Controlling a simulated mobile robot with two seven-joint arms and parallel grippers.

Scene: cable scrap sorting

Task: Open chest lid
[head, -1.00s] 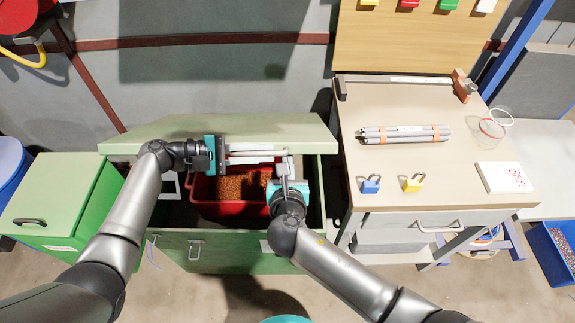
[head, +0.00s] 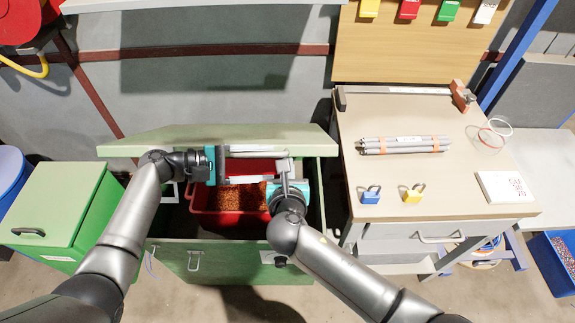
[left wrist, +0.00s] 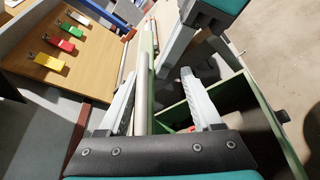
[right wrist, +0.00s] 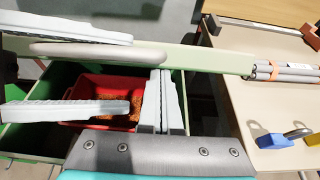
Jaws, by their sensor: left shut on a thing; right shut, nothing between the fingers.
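My left gripper (head: 268,165) is at the lid's near face. In the left wrist view its fingers lie on either side of a pale bar on the lid (left wrist: 143,85), and the bar also shows in the right wrist view (right wrist: 97,52); the gripper is shut on this bar. My right gripper (head: 284,172) is shut and empty beside the left fingertips, over the right part of the opening. Its closed fingers point at the lid in the right wrist view (right wrist: 160,95).
A red crate (head: 200,212) with copper-coloured scrap sits inside the chest. The workbench (head: 440,180) at right holds grey cables (head: 400,145), a blue padlock (head: 370,196) and a yellow padlock (head: 412,195). A green cabinet (head: 50,203) stands at left.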

